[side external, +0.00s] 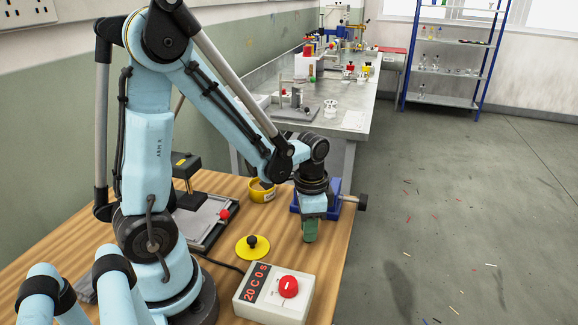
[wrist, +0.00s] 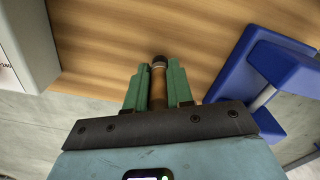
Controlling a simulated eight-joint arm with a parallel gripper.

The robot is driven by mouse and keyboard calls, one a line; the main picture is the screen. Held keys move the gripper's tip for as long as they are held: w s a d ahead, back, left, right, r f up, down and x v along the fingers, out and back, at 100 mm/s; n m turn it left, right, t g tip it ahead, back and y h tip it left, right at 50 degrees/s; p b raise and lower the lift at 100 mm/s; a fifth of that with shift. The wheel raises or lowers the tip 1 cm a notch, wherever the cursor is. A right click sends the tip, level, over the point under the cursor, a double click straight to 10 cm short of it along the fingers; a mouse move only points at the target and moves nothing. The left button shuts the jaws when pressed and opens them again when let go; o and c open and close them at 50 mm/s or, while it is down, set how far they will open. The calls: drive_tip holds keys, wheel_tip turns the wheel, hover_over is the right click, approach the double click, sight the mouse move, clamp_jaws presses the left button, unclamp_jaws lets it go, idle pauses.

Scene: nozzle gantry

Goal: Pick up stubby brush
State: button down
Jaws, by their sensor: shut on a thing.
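The stubby brush (wrist: 158,87) shows in the wrist view as a short brown stick with a dark rounded end, between the two green fingers of my gripper (wrist: 158,92). The fingers are shut on it, one on each side, and the dark end sticks out a little past them. In the side view my gripper (side external: 310,232) points down near the right edge of the wooden table, in front of a blue vise. The brush cannot be made out there. I cannot tell whether the brush touches the table.
The blue vise (wrist: 252,70) is close to the right of my gripper in the wrist view. On the table (side external: 325,265) are a yellow bowl (side external: 262,196), a yellow disc with a black knob (side external: 252,247) and a white control box (side external: 258,297) with a red knob. A metal bench stands behind.

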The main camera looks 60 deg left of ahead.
wheel_tip(320, 180, up, 4)
drive_tip(key=shift+r, duration=0.1)
drive_tip(key=s+d+r, duration=0.4)
drive_tip(key=d+r, duration=0.2)
drive_tip(key=d, duration=0.4)
drive_tip(key=w+a, duration=0.2)
drive_tip(key=a, duration=0.5)
drive_tip(key=w+a, duration=0.3)
drive_tip(key=a, duration=0.3)
drive_tip(key=s+a, duration=0.2)
drive_tip(key=a, duration=0.7)
drive_tip(key=s+a, duration=0.2)
drive_tip(key=a, duration=0.6)
drive_tip(key=shift+w+a+f, duration=0.1)
drive_tip(key=shift+w+f, duration=0.05)
drive_tip(key=shift+f, duration=1.45)
drive_tip(key=shift+w+a+f, duration=0.1)
drive_tip(key=shift+f, duration=1.45)
drive_tip(key=shift+f, duration=0.6)
wheel_tip(320, 180, up, 7)
